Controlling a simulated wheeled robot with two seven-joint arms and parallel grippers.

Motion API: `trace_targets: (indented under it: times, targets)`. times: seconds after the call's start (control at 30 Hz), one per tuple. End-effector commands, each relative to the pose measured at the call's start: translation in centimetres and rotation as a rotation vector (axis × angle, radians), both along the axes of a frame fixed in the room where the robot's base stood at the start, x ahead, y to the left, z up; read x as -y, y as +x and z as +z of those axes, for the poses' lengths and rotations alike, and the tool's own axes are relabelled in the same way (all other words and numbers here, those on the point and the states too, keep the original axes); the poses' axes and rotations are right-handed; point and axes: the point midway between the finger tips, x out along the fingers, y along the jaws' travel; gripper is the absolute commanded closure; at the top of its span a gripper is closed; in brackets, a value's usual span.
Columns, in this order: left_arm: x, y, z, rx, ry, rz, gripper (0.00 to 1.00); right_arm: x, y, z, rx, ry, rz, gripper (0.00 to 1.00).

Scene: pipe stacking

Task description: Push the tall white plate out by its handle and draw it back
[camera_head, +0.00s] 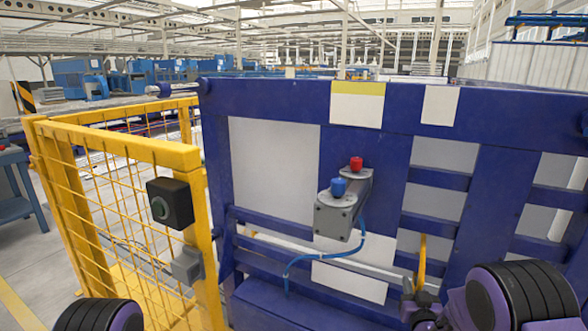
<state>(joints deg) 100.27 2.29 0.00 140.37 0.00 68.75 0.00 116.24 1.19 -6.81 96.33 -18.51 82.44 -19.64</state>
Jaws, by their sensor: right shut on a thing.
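A tall pale white plate (436,206) shows in the head view behind the slats of the blue frame, right of centre. A yellow curved handle (421,258) stands upright in front of its lower part. My right gripper (424,300) is at the handle's lower end, shut on it. The fingertips are small and dark here, and the exact contact is hard to see. The plate's lower part is partly hidden by the slats, the handle and my right arm. My left gripper is out of view; only part of my left arm shows at the bottom left.
A grey box (333,217) with a blue and a red button juts from the blue frame (265,97), with a blue cable (325,258) hanging below. A yellow mesh fence (110,145) with a black box (170,203) stands at the left. A blue ledge runs below.

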Motion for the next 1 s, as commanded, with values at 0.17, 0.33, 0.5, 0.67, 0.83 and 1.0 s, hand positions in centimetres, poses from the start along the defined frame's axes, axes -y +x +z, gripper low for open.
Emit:
trace_targets:
  times: [0.17,0.33,0.5,0.67,0.83,1.0]
  targets:
    - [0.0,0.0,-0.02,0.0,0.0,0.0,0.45,1.27,-0.46,-0.38,-0.008,-0.005,-0.026,1.0]
    - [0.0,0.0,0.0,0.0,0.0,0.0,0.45,1.26,-0.49,-0.38,-0.009,-0.005,-0.026,1.0]
    - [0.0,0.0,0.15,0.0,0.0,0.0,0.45,1.11,-0.77,-0.34,-0.008,-0.004,-0.026,1.0]
    - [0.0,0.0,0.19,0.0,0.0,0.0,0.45,1.0,-1.02,-0.38,-0.008,-0.004,-0.026,1.0]
    - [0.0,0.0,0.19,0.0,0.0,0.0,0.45,0.99,-1.02,-0.37,-0.008,-0.004,-0.026,1.0]
    - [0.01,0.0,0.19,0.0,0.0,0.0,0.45,0.99,-1.01,-0.37,-0.008,-0.004,-0.026,1.0]
